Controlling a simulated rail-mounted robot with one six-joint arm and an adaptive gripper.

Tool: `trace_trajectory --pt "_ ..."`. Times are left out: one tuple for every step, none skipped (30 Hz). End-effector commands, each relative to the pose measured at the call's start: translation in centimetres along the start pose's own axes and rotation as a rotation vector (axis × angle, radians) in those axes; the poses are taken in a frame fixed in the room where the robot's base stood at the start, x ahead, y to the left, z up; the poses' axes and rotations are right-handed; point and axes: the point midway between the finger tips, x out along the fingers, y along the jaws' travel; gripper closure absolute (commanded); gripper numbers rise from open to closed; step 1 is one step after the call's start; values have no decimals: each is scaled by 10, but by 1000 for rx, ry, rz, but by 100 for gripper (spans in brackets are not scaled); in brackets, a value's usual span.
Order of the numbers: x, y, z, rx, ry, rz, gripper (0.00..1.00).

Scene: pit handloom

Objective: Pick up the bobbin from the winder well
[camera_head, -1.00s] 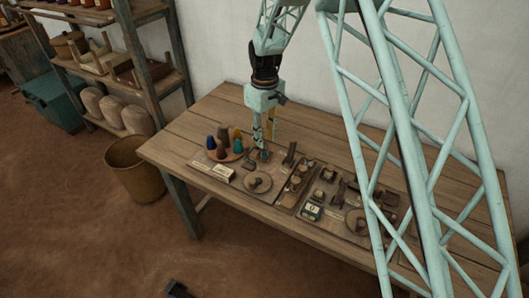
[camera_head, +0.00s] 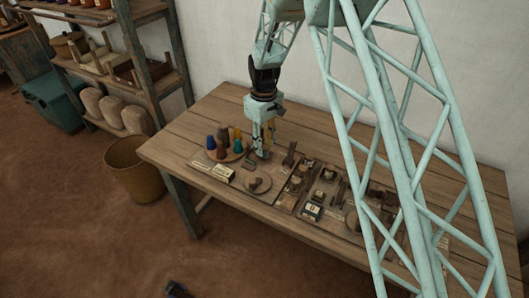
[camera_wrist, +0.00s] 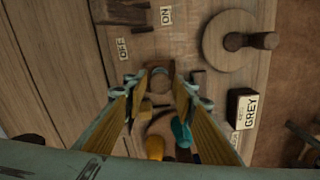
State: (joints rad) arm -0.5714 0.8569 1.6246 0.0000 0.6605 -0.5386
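My gripper (camera_head: 262,152) points down over the left part of the wooden table. In the wrist view, my gripper (camera_wrist: 160,84) is open, its two yellow-padded fingers spread apart. A small brown round piece (camera_wrist: 159,80) shows between the fingertips and looks like the bobbin in the winder well, though it is dark and partly unclear. I cannot tell whether the fingers are level with it; neither finger visibly touches it. In the head view, my fingers hide this spot.
Coloured thread cones (camera_head: 222,148) stand close left of my gripper; yellow and teal cones (camera_wrist: 181,131) show between the fingers. A round disc with a peg (camera_head: 257,183) and a GREY-labelled box (camera_wrist: 242,108) lie nearby. Small fittings (camera_head: 318,190) fill the right. The table's back left is clear.

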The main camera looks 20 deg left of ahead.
Motion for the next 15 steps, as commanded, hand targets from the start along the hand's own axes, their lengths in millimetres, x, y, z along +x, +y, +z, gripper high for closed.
trace_trajectory --pt "5 0 0 0 0 0 75" --pt "7 0 0 0 0 0 75" --pt "9 0 0 0 0 0 75" --pt "11 0 0 0 0 0 75" --pt "12 0 0 0 0 0 75" --pt "13 0 0 0 0 0 75" --pt "14 0 0 0 0 0 75" --pt "14 0 0 0 0 0 75" --pt "14 0 0 0 0 0 75" --pt "14 0 0 0 0 0 75" --pt "14 0 0 0 0 0 75" --pt "14 0 0 0 0 0 75" --pt "14 0 0 0 0 0 75" --pt "14 0 0 0 0 0 75" --pt "14 0 0 0 0 0 75"
